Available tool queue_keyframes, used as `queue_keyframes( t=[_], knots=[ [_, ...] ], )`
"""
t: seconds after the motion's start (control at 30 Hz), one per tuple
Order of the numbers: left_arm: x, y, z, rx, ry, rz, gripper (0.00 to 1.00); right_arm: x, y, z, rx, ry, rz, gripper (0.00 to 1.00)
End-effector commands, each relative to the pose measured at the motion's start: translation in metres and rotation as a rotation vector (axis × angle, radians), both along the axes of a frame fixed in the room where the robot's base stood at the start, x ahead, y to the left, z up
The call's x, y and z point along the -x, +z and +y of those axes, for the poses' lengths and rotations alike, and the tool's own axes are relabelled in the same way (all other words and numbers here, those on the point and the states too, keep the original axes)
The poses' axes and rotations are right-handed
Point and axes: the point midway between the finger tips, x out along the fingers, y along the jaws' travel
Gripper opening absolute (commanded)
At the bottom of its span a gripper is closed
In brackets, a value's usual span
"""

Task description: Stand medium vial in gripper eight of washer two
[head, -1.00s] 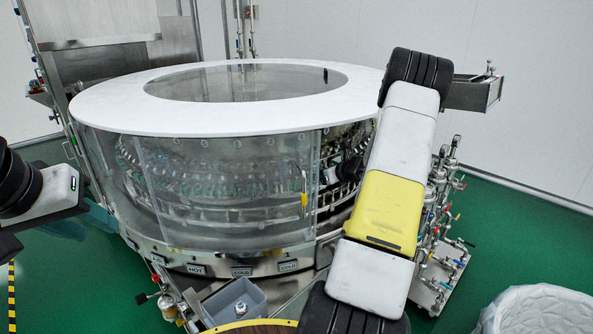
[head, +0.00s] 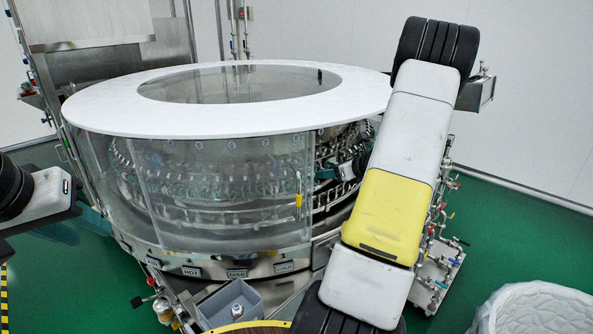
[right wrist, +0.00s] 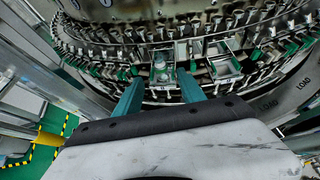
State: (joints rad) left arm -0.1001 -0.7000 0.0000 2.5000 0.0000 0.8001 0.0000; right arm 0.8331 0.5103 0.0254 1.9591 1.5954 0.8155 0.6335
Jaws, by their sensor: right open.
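The washer (head: 228,118) is a large round machine with a white ring top and clear walls.
A grey box (head: 252,302) with a small upright object (head: 237,312) in it stands at the washer's front. Pipes and valves (head: 437,250) line the right side. A lined white bin (head: 535,305) stands at lower right. Metal holders crowd around my right fingers.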

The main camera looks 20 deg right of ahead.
Motion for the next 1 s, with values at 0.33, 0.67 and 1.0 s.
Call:
queue_keyframes(
  t=[0.33, 0.67, 1.0],
  knots=[
    [0.0, 0.0, 0.0, 0.0, 0.0, 0.0, 0.36, 0.026, 0.015, -0.008, -0.001, 0.001, -0.001, 0.47],
    [0.0, 0.0, 0.0, 0.0, 0.0, 0.0, 0.36, 0.026, 0.015, -0.008, 0.0, 0.001, 0.0, 0.47],
    [0.0, 0.0, 0.0, 0.0, 0.0, 0.0, 0.36, 0.026, 0.015, -0.008, 0.0, 0.001, 0.0, 0.47]
  ],
)
